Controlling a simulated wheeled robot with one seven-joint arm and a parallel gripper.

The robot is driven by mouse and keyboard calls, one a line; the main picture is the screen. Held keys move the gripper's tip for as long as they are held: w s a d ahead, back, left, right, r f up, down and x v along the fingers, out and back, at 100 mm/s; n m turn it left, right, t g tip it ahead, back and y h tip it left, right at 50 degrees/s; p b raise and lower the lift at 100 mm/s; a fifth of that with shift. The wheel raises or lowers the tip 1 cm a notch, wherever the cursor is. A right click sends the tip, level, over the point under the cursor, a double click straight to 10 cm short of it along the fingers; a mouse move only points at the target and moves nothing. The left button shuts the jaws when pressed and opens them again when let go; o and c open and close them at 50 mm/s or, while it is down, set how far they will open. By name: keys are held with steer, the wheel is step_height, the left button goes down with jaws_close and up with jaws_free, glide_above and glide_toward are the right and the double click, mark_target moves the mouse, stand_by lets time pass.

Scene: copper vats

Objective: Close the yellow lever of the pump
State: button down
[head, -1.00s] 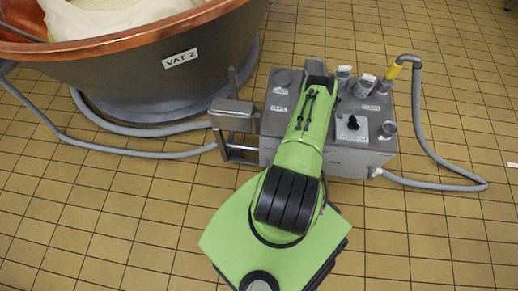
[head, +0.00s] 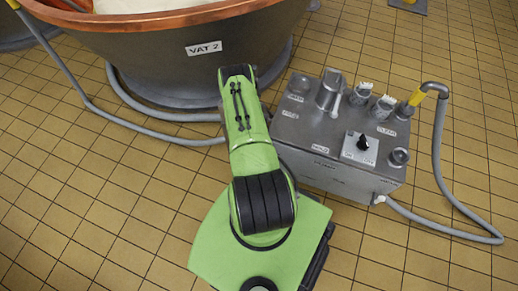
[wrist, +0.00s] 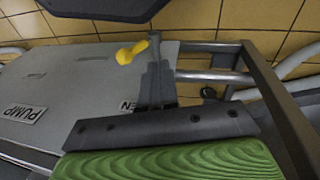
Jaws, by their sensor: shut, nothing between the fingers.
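The grey pump (head: 315,125) stands on the tiled floor at the right of my arm in the head view. In the wrist view its top, marked PUMP (wrist: 60,95), fills the left and middle. A small yellow lever (wrist: 130,53) shows there near the edge of the pump top. My gripper (wrist: 156,68) is shut and empty, its fingers pointing at the pump edge right beside the yellow lever. I cannot tell whether they touch. A label ending in EN is partly hidden by the fingers. In the head view my arm hides the gripper and the lever.
The copper-rimmed vat (head: 150,45), labelled VAT 2, stands close behind my arm. A grey hose with a yellow collar (head: 416,97) loops right of the pump. Another hose (head: 90,100) runs left. A metal frame (wrist: 262,80) borders the pump. Floor is clear at lower left.

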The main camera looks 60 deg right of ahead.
steer(key=s+f+b, duration=0.1)
steer(key=f, duration=0.1)
steer(key=s+d+f+b, duration=0.1)
steer(key=s+f, duration=0.1)
steer(key=s+d+f+b, duration=0.1)
steer(key=f, duration=0.2)
steer(key=shift+s+f, duration=0.1)
steer(key=shift+s, duration=0.05)
steer(key=shift+a, duration=0.1)
